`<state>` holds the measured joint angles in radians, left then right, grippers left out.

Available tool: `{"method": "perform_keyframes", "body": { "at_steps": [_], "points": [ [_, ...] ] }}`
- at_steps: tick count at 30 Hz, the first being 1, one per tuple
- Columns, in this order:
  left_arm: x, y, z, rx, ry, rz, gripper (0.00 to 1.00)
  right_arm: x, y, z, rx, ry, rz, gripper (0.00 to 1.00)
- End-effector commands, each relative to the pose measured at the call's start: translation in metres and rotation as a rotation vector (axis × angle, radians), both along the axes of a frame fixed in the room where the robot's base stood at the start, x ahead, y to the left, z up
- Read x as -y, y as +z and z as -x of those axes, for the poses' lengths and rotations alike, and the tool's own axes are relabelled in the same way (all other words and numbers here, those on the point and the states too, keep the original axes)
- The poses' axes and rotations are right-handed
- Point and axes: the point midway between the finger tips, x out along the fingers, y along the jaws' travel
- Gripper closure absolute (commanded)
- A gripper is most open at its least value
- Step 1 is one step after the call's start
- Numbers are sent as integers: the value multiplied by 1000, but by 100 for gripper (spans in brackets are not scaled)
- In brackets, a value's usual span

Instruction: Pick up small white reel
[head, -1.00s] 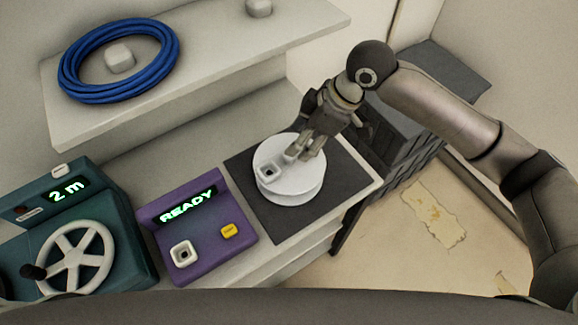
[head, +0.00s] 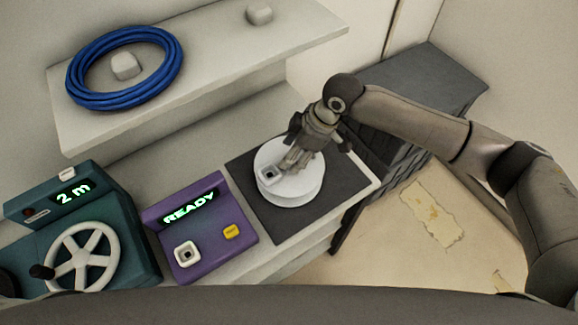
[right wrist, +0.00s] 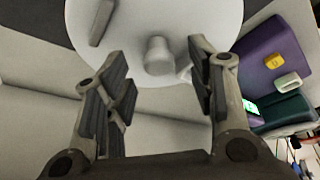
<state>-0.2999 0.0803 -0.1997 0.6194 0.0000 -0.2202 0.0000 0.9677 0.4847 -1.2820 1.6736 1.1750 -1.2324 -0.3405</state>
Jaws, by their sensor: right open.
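The small white reel (head: 290,194) is a round, drum-like disc lying flat on a dark square mat (head: 268,221). A small square piece with a dark opening (head: 269,172) shows on its top. My right gripper (head: 288,163) is over the reel's top and hides part of it. In the right wrist view the reel (right wrist: 205,18) fills the top of the picture, with a round knob (right wrist: 158,57) at its middle. The open fingers of my right gripper (right wrist: 158,66) stand apart on either side of the knob, with nothing held. Whether they touch the reel is unclear. My left gripper is out of view.
A purple READY console (head: 202,230) with a yellow button stands left of the mat. A teal console (head: 125,235) with a white handwheel is further left. A blue cable coil (head: 167,83) lies on the upper shelf (head: 215,75). A dark cabinet (head: 435,85) stands to the right.

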Motion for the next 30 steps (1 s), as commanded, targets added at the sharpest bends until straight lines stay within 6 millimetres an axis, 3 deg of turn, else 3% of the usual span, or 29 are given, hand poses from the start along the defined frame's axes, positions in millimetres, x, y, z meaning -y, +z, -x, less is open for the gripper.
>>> {"method": "perform_keyframes", "body": {
  "at_steps": [4,11,23,30],
  "points": [
    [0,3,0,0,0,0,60,-4,-11,-1,1,1,1,49],
    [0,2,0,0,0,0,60,-5,-13,-1,1,1,0,49],
    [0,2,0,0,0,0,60,-5,-12,-1,2,0,0,100],
    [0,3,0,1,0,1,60,-5,-11,-1,4,1,-1,100]
  ]
}}
